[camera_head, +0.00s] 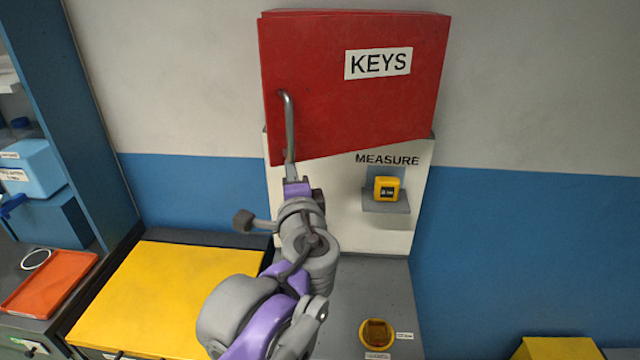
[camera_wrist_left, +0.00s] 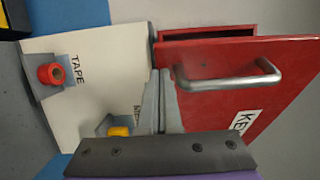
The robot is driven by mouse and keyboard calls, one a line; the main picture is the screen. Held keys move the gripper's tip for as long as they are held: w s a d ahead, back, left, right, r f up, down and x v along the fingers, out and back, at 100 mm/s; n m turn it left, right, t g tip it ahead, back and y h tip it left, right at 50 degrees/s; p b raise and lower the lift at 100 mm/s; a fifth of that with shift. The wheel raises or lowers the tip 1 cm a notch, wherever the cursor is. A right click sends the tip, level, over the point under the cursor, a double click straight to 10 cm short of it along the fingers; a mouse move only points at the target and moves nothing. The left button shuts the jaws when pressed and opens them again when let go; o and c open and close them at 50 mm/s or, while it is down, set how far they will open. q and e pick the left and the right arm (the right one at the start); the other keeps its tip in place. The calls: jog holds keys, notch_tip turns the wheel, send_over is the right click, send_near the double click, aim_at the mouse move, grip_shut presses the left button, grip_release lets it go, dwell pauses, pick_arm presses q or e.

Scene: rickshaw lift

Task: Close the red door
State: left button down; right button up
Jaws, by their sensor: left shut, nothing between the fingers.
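The red door (camera_head: 330,100) carries a white KEYS label and stands slightly ajar on the wall cabinet. A strip of the red cabinet body (camera_wrist_left: 215,33) and a dark gap show beside the door in the left wrist view. The metal handle (camera_head: 288,112) is near the door's left edge; it also shows in the left wrist view (camera_wrist_left: 235,80). My left gripper (camera_head: 290,170) is shut and empty, with its fingertips (camera_wrist_left: 161,80) by the door's lower left corner, below the handle. I cannot tell whether they touch the door. My right gripper is not in view.
A white MEASURE panel (camera_head: 330,220) below holds a yellow tape measure (camera_head: 387,189) on a small shelf. A red tape roll (camera_wrist_left: 51,74) shows in the left wrist view. A yellow-topped bench (camera_head: 160,295), an orange tray (camera_head: 50,283) and blue shelving (camera_head: 65,100) stand left.

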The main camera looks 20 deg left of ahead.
pick_arm(q)
jog(key=a+x, duration=0.1)
jog(key=x, duration=1.5)
jog(key=shift+a+r, duration=0.2)
jog(key=shift+r, duration=0.15)
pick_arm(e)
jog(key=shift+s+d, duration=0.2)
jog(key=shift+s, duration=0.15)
pick_arm(q)
jog(key=shift+w+r, duration=0.1)
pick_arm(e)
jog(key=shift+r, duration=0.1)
